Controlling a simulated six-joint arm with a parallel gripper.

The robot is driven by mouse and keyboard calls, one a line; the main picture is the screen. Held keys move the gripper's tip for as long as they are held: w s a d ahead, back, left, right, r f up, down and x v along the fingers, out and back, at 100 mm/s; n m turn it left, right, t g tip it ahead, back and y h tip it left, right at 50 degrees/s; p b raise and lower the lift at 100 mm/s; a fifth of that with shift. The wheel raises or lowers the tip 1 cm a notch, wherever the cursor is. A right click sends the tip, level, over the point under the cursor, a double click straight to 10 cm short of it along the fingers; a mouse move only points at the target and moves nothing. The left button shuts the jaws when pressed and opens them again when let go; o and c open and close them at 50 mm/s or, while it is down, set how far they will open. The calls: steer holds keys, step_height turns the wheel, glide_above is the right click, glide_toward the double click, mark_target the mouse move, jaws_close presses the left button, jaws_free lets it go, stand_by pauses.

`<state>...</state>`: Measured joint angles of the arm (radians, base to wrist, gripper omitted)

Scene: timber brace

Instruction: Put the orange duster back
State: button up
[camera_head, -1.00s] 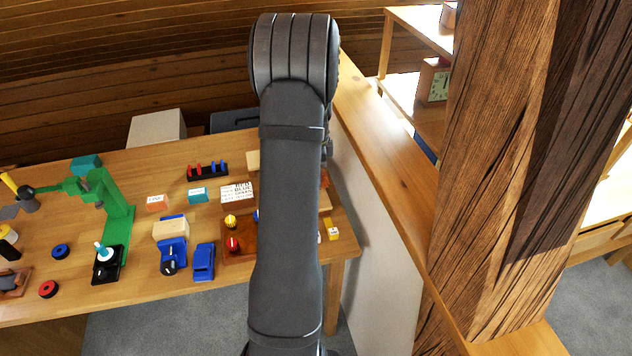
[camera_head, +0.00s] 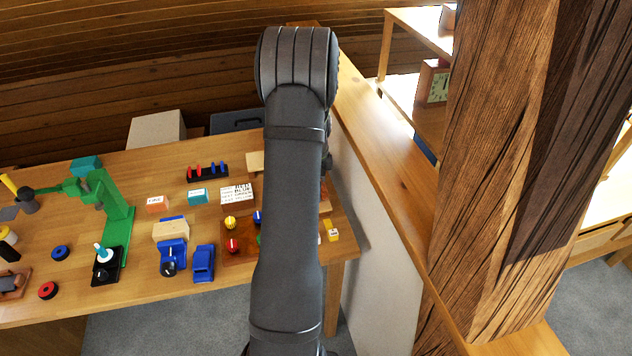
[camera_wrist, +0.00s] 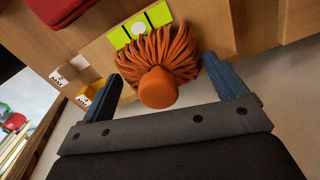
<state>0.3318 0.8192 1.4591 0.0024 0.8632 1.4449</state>
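The orange duster (camera_wrist: 160,80) shows in the wrist view, with a fringe of orange-brown strands and a rounded orange end that points towards me. My gripper (camera_wrist: 163,78) is open, with one blue-grey finger on each side of the duster. Gaps show between the fingers and the duster, so it is not clamped. In the head view my own arm hides the gripper and the duster.
The wooden workbench (camera_head: 130,165) carries a green stand (camera_head: 118,215), blue blocks and a tray with coloured knobs (camera_head: 236,256). A wooden ledge (camera_head: 385,150) and thick timber post (camera_head: 510,150) stand to the right of my arm. A yellow block (camera_head: 333,232) sits near the bench's right end.

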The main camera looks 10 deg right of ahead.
step_height(320, 180, up, 12)
steer(key=shift+r, duration=0.2)
stand_by(0.4)
step_height(320, 180, down, 12)
steer(key=shift+w+r, duration=0.1)
steer(key=shift+r, duration=1.7)
steer(key=shift+f, duration=0.15)
